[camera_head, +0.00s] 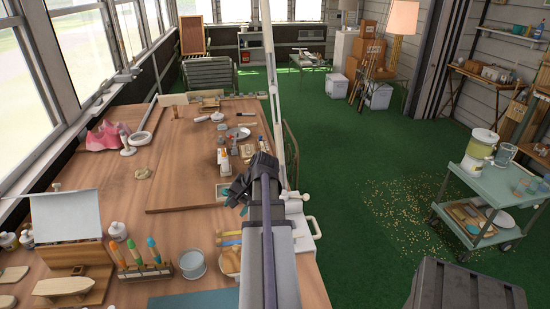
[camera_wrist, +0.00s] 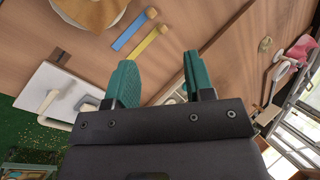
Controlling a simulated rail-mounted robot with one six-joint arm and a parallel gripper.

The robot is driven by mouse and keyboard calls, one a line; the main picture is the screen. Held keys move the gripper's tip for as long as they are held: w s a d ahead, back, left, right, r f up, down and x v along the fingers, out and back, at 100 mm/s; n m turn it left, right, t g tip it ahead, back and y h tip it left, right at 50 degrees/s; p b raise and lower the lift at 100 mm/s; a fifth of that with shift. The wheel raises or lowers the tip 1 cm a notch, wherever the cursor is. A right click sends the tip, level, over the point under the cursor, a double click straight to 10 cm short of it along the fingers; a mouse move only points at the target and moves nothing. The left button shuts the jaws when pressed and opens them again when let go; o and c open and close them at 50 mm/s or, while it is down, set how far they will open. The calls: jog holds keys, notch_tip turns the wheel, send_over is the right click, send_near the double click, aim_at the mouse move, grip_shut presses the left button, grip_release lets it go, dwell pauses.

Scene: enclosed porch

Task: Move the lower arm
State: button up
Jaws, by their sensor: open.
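A long white pole-like arm (camera_head: 275,90) rises from the right edge of the wooden table to the top of the head view. Its white base (camera_head: 298,222), with a knob and a lever, sits at the table edge, partly hidden behind my own arm. What seems to be the same white base (camera_wrist: 52,92) shows at left in the wrist view. I cannot tell for sure which part is the lower arm. My gripper (camera_head: 237,190) is over the table, left of the white arm and apart from it. In the wrist view its teal fingers (camera_wrist: 157,65) are apart with nothing between them.
The table (camera_head: 110,185) holds a rack of coloured tools (camera_head: 148,270), a glass dish (camera_head: 191,264), a pink object (camera_head: 107,136) and small bottles. Blue and yellow sticks (camera_wrist: 150,45) lie near the fingers. A teal cart (camera_head: 490,187) stands on the open green floor.

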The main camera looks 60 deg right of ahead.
jog(key=s+d+m+t+b, duration=0.2)
jog(key=s+d+m+t, duration=0.3)
jog(key=d, duration=0.7)
jog(key=m+t+h+b, duration=0.1)
jog(key=m+t+h, duration=0.1)
jog(key=m+t, duration=0.95)
send_near(279, 145)
notch_tip(279, 145, up, 3)
jog(key=m+g, duration=0.4)
jog(key=w, duration=1.1)
jog(key=shift+w+d, duration=0.25)
jog(key=shift+w, duration=0.05)
jog(key=shift+f, duration=0.1)
grip_shut()
